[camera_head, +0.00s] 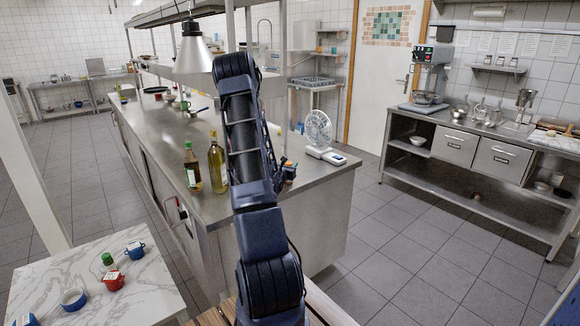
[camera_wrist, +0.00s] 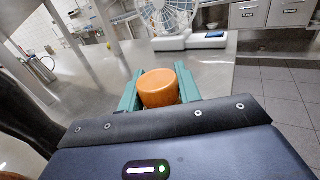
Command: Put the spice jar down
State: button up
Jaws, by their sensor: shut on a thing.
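The spice jar, seen from its orange-brown round lid (camera_wrist: 158,86), is between the two green fingers of my gripper (camera_wrist: 159,92) in the wrist view. The gripper is shut on it. The lid hides most of the jar's body, and I cannot tell whether its base touches the steel counter (camera_wrist: 225,85). In the head view my arm reaches over the near end of the counter (camera_head: 225,205) and hides most of the gripper.
A white fan (camera_head: 318,130) stands beyond the jar, beside a flat white scale with a display (camera_head: 335,157). An oil bottle (camera_head: 217,163) and a darker bottle (camera_head: 192,166) stand left of my arm. A marble table (camera_head: 145,285) holds small pots. Bare counter lies around the jar.

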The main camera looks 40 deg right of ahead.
jog(key=o, duration=1.1)
jog(key=shift+c, duration=0.2)
jog(key=v, duration=1.1)
jog(key=shift+s+a+r, duration=0.1)
jog(key=shift+a, duration=0.25)
jog(key=s+a+r+m+g+y, duration=0.1)
jog(key=s+a+r+m+g, duration=0.35)
jog(key=s+r+m, duration=0.3)
jog(key=s+a+r+m+g+y, duration=0.1)
jog(key=s+a+r+m+g, duration=0.2)
jog(key=s+r+m+g, duration=0.4)
jog(key=s+a+r+m+t+y, duration=0.2)
jog(key=s+a+r+m+y, duration=0.1)
jog(key=a, duration=0.7)
jog(key=s+a+r+m+t+y, duration=0.3)
jog(key=a+y, duration=0.3)
jog(key=a, duration=0.4)
jog(key=s+a+r+m+t+y, duration=0.2)
jog(key=s+a+r+m+y, duration=0.1)
jog(key=a, duration=0.8)
jog(key=shift+y, duration=0.9)
jog(key=shift+s, duration=0.1)
